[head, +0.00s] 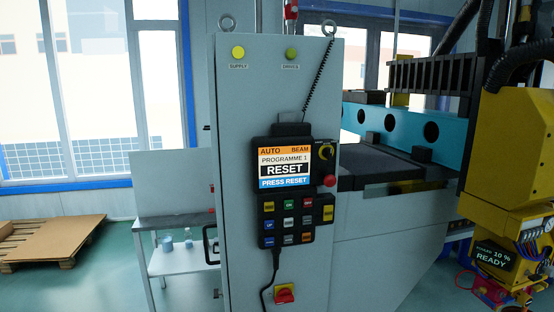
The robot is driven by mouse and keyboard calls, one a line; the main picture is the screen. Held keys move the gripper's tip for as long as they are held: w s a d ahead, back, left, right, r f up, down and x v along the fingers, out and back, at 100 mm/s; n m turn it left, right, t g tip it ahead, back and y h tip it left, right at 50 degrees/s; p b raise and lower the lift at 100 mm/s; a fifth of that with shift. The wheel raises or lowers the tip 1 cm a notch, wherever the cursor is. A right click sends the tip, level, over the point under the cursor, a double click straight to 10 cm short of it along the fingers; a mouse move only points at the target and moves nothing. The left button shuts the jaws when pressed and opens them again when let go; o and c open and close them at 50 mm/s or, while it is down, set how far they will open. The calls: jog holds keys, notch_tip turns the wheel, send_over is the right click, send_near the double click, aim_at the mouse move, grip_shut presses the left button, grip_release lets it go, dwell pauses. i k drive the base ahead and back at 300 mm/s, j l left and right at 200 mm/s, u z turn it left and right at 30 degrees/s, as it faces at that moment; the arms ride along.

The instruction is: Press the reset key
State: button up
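A dark control pendant (262,190) hangs on the front of a grey cabinet. Its screen (285,168) reads AUTO, BEAM, PROGRAMME 1, RESET and PRESS RESET. Below the screen is a keypad with several small keys: yellow, green, red, blue, white, grey and orange-brown. A green key (289,204) is in the top row and a blue key (269,224) is below and left of it. The key labels are too small to read, so I cannot tell which is the reset key. My gripper is not in view.
A red round button (329,181) and a yellow-marked knob (325,151) sit right of the screen. A red-and-yellow switch (284,294) is lower on the cabinet (240,110). A coiled cord and cable run by the pendant. A yellow machine head (510,150) stands right; a pallet lies left.

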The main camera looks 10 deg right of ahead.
aim_at(269, 206)
jog(key=i+j+z, duration=0.2)
jog(key=j, duration=0.25)
jog(key=j+z, duration=0.15)
jog(key=j, duration=0.3)
jog(key=i+j+z, duration=0.2)
jog(key=j, duration=0.25)
jog(key=k, duration=0.1)
